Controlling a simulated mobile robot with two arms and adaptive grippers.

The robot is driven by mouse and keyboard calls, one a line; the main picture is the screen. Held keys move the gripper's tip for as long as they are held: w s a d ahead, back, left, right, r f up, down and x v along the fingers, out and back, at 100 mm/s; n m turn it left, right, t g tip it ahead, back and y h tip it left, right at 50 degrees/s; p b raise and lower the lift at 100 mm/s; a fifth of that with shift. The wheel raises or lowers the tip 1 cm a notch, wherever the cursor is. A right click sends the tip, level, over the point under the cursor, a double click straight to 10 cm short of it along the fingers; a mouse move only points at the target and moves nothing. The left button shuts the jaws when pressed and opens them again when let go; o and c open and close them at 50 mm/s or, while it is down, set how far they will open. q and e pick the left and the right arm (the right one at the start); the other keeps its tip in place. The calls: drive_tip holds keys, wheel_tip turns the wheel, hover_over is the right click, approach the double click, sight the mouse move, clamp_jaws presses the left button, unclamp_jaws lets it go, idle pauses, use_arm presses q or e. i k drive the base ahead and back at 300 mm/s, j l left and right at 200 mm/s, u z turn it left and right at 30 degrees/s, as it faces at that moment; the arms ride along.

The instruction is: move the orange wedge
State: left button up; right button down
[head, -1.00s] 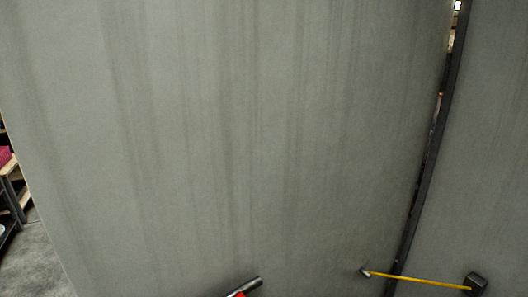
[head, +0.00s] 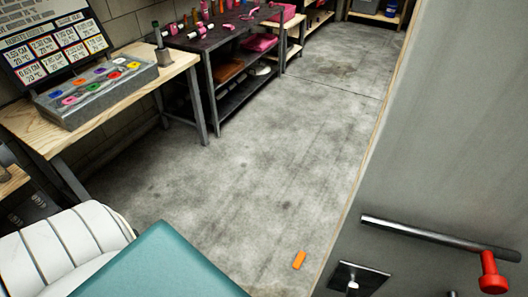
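The orange wedge (head: 299,260) lies on the concrete floor (head: 260,180) in the head view, low and right of the middle. It is close to the bottom edge of a large grey panel or door (head: 450,130). Neither of my grippers shows in the head view, so their state and their distance to the wedge are hidden.
The grey panel carries a metal bar (head: 430,235) with a red knob (head: 492,275). A wooden bench (head: 110,105) with a control box (head: 95,90) stands at the left. A dark table (head: 225,38) holds several pink items. Open floor lies between.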

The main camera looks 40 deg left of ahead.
sight(300, 257)
drive_tip(key=u, duration=0.7)
drive_tip(key=i+j+u, duration=0.15)
drive_tip(key=j+u, duration=0.15)
drive_tip(key=u, duration=0.15)
drive_tip(key=i+j+u, duration=0.15)
drive_tip(key=j+u, duration=0.15)
drive_tip(key=u, duration=0.2)
drive_tip(key=i+j+u, duration=0.2)
drive_tip(key=u, duration=0.25)
drive_tip(key=i+j+z, duration=0.1)
drive_tip(key=i, duration=0.25)
drive_tip(key=i+j+z, duration=0.1)
drive_tip(key=i, duration=0.3)
drive_tip(key=i+z, duration=0.1)
drive_tip(key=z, duration=0.3)
drive_tip(key=i+z, duration=0.1)
drive_tip(key=z, duration=0.35)
drive_tip(key=i+j+z, duration=0.1)
drive_tip(key=z, duration=0.3)
drive_tip(key=j+z, duration=0.1)
drive_tip(key=z, duration=0.35)
drive_tip(key=i, duration=0.05)
